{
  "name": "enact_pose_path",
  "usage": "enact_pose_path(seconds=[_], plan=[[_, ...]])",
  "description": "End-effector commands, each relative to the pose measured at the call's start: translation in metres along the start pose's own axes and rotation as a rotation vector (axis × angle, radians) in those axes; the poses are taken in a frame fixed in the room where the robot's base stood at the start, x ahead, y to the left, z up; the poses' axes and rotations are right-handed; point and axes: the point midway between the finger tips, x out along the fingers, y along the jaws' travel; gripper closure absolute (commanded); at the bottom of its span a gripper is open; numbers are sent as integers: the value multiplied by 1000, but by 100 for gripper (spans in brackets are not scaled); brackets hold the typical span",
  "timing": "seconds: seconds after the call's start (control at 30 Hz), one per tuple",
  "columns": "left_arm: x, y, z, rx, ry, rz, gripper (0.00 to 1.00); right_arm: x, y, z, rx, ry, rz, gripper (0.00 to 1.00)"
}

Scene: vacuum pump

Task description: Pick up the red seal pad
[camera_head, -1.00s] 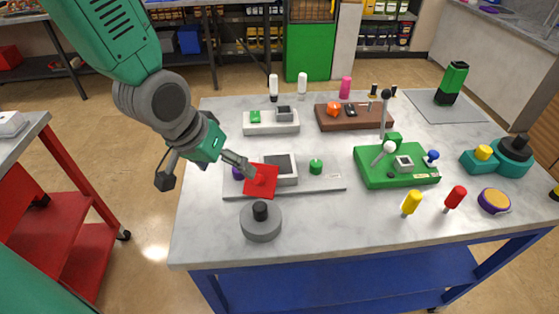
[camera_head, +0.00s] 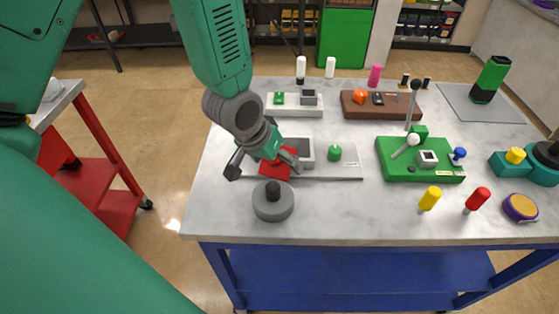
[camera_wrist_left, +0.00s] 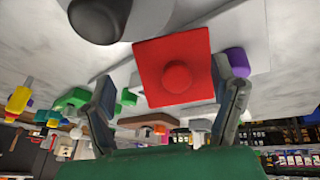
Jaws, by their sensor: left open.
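The red seal pad (camera_head: 275,170) is a flat square plate with a round knob on top. It lies at the front left of the light grey plate (camera_head: 345,168) on the workbench. My left gripper (camera_head: 264,168) is open above the pad, coming down from behind it. In the left wrist view the pad (camera_wrist_left: 160,57) appears between the two spread fingers (camera_wrist_left: 163,76), its knob facing the camera. Contact between fingers and pad cannot be told. The gripper partly covers the pad in the head view. My right gripper is not in view.
A grey disc with a black knob (camera_head: 273,203) stands just in front of the pad. A green knob (camera_head: 334,153) is to its right, and a purple piece (camera_wrist_left: 238,62) is close by. A green block with a lever (camera_head: 420,160) stands farther right.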

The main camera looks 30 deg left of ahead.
Motion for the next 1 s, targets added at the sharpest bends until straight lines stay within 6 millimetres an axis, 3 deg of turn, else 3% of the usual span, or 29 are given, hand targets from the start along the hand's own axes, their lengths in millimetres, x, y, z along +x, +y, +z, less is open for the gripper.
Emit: enact_pose_path(seconds=[0.2,0.47,0.5,0.53,0.73,0.83,1.0], plan=[[29,-12,-1,-9,-4,9,21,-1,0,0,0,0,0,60],[31,-11,-1,-9,-2,9,21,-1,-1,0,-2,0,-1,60],[31,-8,-1,-8,-2,7,36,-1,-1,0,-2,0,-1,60],[30,-7,-1,-7,-1,5,43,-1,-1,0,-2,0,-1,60],[30,0,-1,-1,0,0,52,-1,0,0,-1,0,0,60],[30,0,-2,-1,-1,2,63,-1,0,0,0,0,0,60],[31,-5,-2,-3,0,10,65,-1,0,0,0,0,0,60]])
